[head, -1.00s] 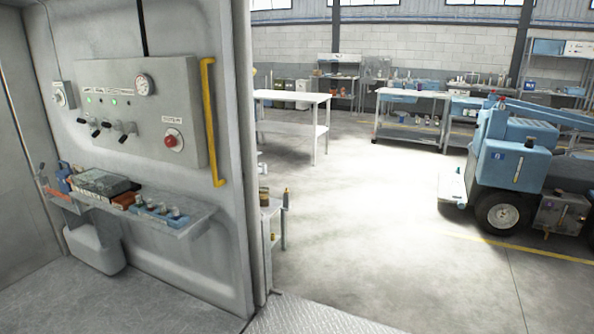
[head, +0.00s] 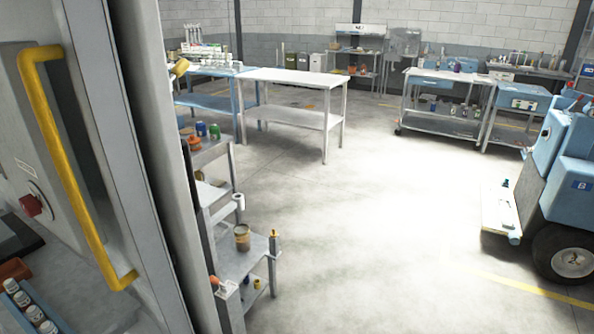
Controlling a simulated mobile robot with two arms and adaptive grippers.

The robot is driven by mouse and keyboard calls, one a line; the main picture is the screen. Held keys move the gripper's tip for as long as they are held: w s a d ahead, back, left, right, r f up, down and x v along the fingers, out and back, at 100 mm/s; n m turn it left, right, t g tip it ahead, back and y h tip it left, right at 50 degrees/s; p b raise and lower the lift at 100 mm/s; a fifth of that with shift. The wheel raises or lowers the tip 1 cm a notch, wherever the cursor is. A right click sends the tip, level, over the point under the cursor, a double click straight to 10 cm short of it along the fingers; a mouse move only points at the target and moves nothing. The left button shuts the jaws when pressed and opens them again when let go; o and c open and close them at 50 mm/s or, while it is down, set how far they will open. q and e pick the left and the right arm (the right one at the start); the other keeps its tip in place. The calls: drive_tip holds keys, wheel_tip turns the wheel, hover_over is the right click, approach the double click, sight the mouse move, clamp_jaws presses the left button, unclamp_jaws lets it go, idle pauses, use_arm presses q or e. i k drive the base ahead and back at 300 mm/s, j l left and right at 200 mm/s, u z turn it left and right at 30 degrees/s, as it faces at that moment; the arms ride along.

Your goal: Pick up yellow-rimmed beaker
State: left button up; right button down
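I cannot make out a yellow-rimmed beaker for certain. Neither of my grippers shows in the head view. A brownish jar or can (head: 242,237) stands on the low grey stepped shelf (head: 240,265) just beyond the doorway; I cannot tell its rim colour. Small glassware-like items (head: 205,55) stand on a blue bench (head: 215,72) at the back left, too small to tell apart.
A yellow handle (head: 70,170) on the doorway wall fills the left side. A white-topped table (head: 290,78) and a cart (head: 440,125) stand beyond. A blue wheeled machine (head: 570,190) is at the right. The middle floor is clear.

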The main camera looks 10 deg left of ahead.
sight(241, 231)
drive_tip(key=i+l+u, duration=0.1)
drive_tip(key=i, duration=1.5)
drive_tip(key=i+l+u, duration=0.1)
drive_tip(key=i+u, duration=0.35)
drive_tip(key=i+l+u, duration=0.3)
drive_tip(key=u, duration=0.15)
drive_tip(key=i+l+u, duration=0.75)
drive_tip(key=l+u, duration=0.15)
